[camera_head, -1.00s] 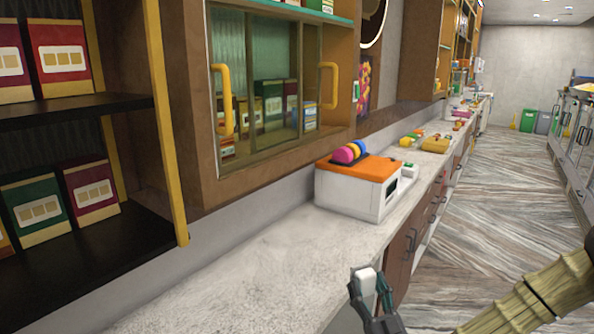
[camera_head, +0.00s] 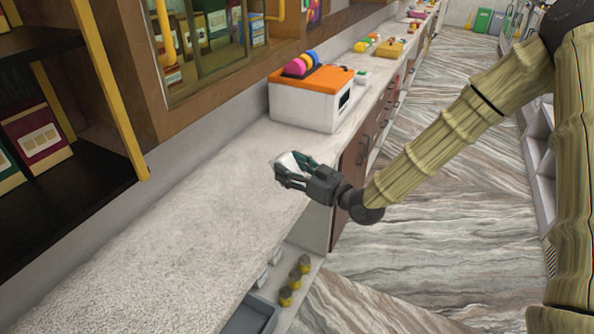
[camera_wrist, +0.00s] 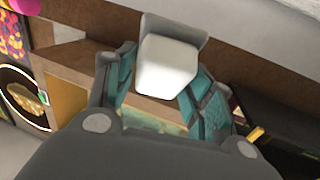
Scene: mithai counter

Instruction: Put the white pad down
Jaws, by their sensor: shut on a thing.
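The white pad (camera_wrist: 166,67) is a small rounded block held between the fingers of my gripper (camera_wrist: 160,85) in the wrist view. In the head view my gripper (camera_head: 292,168) is over the speckled pale counter (camera_head: 190,210), near its front edge, with the white pad (camera_head: 287,161) at its fingertips. The fingers are shut on the pad. I cannot tell whether the pad touches the counter or hangs just above it.
A white box with an orange top (camera_head: 312,98) stands farther along the counter, with colourful rounds on it. The counter nearer to me is clear. Below, a shelf holds several small jars (camera_head: 295,280) and a grey tray (camera_head: 262,316). Wall cabinets line the left.

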